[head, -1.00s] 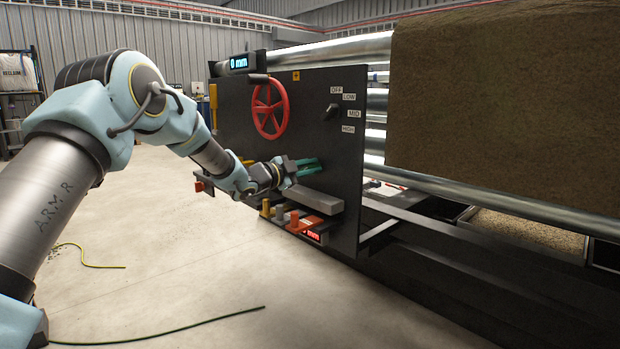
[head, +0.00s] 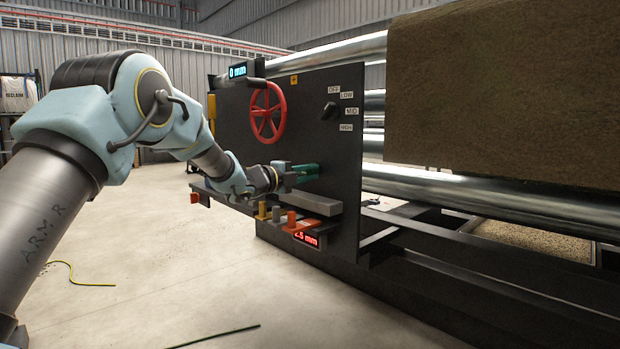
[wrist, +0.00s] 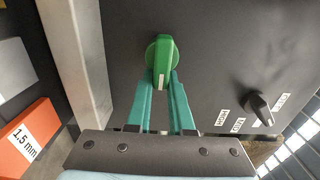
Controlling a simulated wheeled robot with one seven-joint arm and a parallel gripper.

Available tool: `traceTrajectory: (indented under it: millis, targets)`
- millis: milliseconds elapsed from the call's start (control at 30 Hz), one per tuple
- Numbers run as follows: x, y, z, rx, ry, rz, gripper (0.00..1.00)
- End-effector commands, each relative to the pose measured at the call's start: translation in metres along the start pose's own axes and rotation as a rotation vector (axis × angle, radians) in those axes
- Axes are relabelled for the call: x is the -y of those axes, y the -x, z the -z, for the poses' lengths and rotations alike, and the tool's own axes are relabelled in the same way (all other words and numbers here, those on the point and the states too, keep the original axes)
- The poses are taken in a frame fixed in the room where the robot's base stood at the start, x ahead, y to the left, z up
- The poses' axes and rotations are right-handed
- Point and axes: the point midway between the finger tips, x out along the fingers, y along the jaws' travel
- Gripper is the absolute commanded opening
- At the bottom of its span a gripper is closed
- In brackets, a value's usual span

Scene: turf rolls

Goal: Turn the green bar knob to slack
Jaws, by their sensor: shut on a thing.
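The green bar knob (wrist: 160,55) stands on the dark panel, in the upper middle of the wrist view. A pale line marks its lower end, and its bar points almost straight down the picture. My gripper (wrist: 164,78) has two teal fingers, shut on the knob's lower part, one on each side. In the head view my gripper (head: 310,172) reaches the panel below the red handwheel. The knob cannot be told apart from the teal fingers there. I see no "slack" label.
A red handwheel (head: 266,113) is above my gripper. A black selector knob (head: 329,111) with OFF to HIGH labels sits to its upper right. A grey ledge (head: 314,201) and an orange block (head: 298,224) lie below. A brown turf roll (head: 505,95) fills the right.

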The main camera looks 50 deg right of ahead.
Motion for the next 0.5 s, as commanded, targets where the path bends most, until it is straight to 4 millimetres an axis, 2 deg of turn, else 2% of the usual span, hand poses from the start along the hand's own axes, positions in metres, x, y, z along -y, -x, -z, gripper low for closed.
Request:
traceTrajectory:
  millis: [433,467,500]
  targets:
    - [-0.0022,0.0019,-0.0043,0.008,-0.01,-0.005,0.0]
    - [-0.0022,0.0019,-0.0043,0.008,-0.01,-0.005,0.22]
    - [-0.0021,0.0019,-0.0043,0.008,-0.01,-0.005,0.27]
